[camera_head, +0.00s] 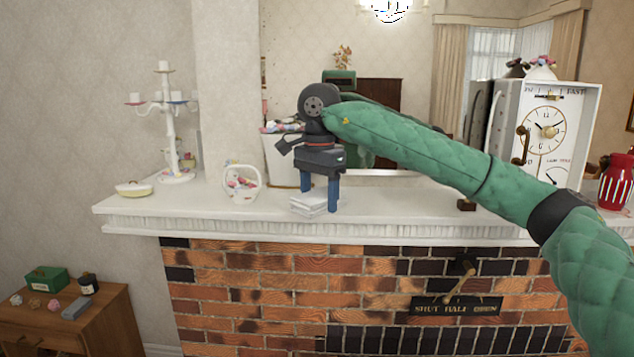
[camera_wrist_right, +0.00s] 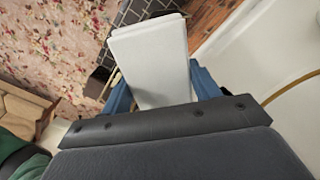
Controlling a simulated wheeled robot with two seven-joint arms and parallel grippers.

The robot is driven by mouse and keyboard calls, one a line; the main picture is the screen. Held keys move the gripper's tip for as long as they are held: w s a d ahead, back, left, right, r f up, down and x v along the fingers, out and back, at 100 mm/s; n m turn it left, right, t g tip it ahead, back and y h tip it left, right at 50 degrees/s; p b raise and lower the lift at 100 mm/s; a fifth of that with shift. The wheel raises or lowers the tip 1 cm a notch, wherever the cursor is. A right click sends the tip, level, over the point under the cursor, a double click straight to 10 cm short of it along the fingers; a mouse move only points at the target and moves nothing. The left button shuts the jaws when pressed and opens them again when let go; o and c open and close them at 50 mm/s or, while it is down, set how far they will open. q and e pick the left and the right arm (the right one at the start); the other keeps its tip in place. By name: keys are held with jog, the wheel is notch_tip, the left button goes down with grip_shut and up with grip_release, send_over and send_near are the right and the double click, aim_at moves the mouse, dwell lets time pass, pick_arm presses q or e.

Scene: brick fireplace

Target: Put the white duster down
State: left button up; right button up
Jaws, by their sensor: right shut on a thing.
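The white duster (camera_head: 314,204) is a pale, flat, layered block at the mantel shelf's (camera_head: 240,215) front part in the head view. My right gripper (camera_head: 320,208) points down, with one blue finger on either side of it. In the right wrist view the duster (camera_wrist_right: 150,60) lies between the blue fingertips (camera_wrist_right: 160,88), and the gripper is shut on it. I cannot tell whether its underside touches the shelf. My left gripper is not in view.
A white basket (camera_head: 241,190) and a candelabra (camera_head: 165,130) stand left on the shelf. A white planter (camera_head: 283,160) stands behind my gripper. A large clock box (camera_head: 540,130) and red vase (camera_head: 616,182) are at right. Below is brick wall (camera_head: 250,290).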

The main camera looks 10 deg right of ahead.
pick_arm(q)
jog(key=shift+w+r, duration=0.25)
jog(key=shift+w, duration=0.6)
pick_arm(e)
jog(key=s+d+f+n, duration=0.1)
jog(key=s+f+n, duration=0.2)
jog(key=f, duration=1.1)
jog(key=s+d+f+n, duration=0.1)
jog(key=s+f+n, duration=0.3)
jog(key=f, duration=1)
jog(key=s+d+f+n, duration=0.2)
jog(key=s+f+n, duration=0.2)
jog(key=f, duration=1.1)
jog(key=s, duration=0.3)
jog(key=shift+s, duration=0.35)
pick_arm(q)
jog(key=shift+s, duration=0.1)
